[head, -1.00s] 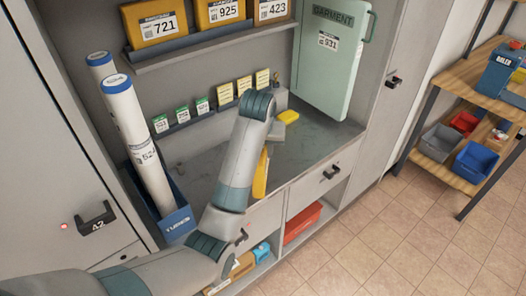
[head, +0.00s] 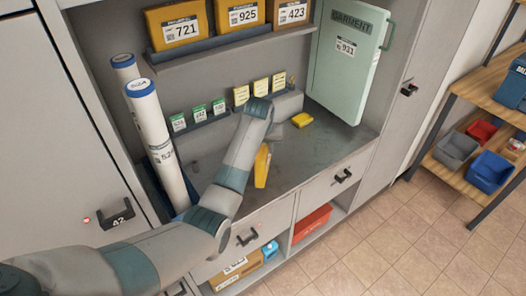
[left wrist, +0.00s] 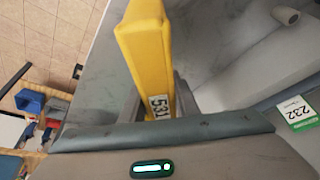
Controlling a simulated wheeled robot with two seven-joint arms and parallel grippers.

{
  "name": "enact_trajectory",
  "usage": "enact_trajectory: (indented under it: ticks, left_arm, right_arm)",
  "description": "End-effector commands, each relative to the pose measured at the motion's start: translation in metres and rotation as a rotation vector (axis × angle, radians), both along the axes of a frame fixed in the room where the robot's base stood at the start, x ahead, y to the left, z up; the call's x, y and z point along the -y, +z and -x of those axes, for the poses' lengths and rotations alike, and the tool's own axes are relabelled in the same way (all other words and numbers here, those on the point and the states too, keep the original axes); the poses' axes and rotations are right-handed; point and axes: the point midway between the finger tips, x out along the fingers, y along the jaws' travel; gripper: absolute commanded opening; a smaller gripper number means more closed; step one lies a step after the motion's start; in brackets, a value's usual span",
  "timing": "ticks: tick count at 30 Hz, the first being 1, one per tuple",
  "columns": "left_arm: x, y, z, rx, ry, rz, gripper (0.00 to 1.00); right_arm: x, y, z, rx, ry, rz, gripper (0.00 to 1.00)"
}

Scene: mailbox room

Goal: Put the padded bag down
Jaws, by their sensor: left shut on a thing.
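The padded bag is a yellow, narrow upright shape in the head view (head: 262,165), partly hidden behind my left arm near the front of the grey counter (head: 322,150). In the left wrist view the yellow bag (left wrist: 147,50) fills the middle top, with a white label reading 531. My left gripper (left wrist: 160,98) is shut on the bag, a finger on each side. In the head view my forearm hides the gripper. I cannot tell whether the bag touches the counter. My right gripper is out of view.
Tall tubes (head: 150,125) stand at the left. Small tagged cards (head: 220,107) line a ledge at the back. A green garment case (head: 348,60) stands at the right. The counter's right part is clear.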

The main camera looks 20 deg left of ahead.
Motion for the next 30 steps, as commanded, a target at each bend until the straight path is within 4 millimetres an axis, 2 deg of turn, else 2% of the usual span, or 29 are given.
enact_trajectory:
  ticks: [6, 19, 30]
  left_arm:
    - [-0.009, -0.009, -0.013, 0.001, 0.0, 0.001, 0.02]
    - [-0.01, -0.012, -0.014, 0.0, 0.0, 0.001, 0.02]
    - [-0.009, -0.048, -0.014, 0.001, 0.0, 0.001, 0.02]
  right_arm:
    - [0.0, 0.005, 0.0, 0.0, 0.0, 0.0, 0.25]
    - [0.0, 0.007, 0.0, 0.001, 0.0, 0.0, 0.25]
    - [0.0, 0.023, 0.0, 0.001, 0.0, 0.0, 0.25]
